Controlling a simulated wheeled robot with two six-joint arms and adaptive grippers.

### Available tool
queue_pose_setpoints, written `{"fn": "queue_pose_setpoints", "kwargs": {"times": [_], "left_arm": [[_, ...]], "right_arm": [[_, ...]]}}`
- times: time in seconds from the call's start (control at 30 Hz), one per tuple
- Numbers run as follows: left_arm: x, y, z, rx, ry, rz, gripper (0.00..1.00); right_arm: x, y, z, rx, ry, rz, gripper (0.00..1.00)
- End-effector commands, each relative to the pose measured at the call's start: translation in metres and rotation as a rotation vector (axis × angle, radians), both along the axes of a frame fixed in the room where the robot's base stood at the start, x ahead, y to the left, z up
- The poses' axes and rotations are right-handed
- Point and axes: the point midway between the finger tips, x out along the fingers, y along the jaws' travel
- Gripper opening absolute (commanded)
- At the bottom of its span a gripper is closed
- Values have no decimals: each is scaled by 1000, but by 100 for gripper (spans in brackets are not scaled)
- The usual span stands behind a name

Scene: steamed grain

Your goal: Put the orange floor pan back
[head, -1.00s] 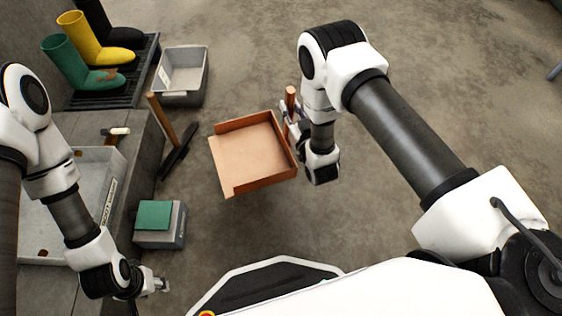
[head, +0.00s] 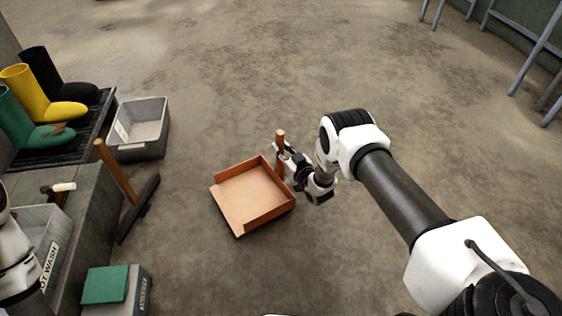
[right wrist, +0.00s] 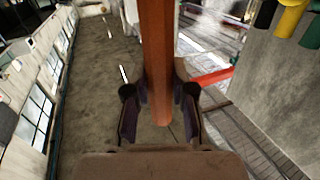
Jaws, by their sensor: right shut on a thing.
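The orange floor pan (head: 253,190) is a shallow square tray with low walls and an upright wooden handle (head: 281,150) at its right side. My right gripper (head: 284,152) is shut on that handle. In the right wrist view the handle (right wrist: 157,60) runs between the two fingers (right wrist: 160,105). The pan looks level in the head view; I cannot tell whether it touches the floor or hangs just above it. My left gripper is out of view; only a bit of the left arm shows at the left edge.
A squeegee (head: 125,180) with a wooden handle stands left of the pan. A grey bin (head: 140,128), boots (head: 45,100) on a black rack, a "boot wash" tray (head: 45,235) and a green-topped box (head: 112,287) line the left. The floor right and beyond is open.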

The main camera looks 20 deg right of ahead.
Motion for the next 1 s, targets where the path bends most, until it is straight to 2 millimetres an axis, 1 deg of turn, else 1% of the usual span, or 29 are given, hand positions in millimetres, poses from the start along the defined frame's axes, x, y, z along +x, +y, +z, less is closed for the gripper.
{"fn": "queue_pose_setpoints", "kwargs": {"times": [0.03, 0.1, 0.13, 0.33, 0.47, 0.5, 0.57, 0.83, 0.9, 0.97, 1.0], "left_arm": [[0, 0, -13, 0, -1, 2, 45], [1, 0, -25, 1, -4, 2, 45], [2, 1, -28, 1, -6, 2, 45], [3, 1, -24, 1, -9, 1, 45], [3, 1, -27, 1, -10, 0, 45], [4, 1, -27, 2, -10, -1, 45], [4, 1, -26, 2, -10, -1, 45], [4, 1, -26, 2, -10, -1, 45], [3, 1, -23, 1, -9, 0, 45], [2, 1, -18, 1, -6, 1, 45], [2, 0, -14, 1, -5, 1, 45]], "right_arm": [[0, 0, -15, 1, 1, 0, 0], [0, 0, -29, 1, 0, 0, 0], [0, 0, -32, 1, 0, 0, 0], [0, 0, -29, 1, 0, 0, 0], [-1, 1, -33, 1, 0, 0, 0], [-1, 1, -34, 1, 2, 0, 27], [-1, 1, -32, 1, 2, 0, 49], [-1, 1, -32, 1, 1, 0, 49], [-1, 1, -28, 1, 1, 0, 49], [-5, 0, -27, 1, 3, -1, 49], [-11, -1, -27, 1, 5, -1, 49]]}}
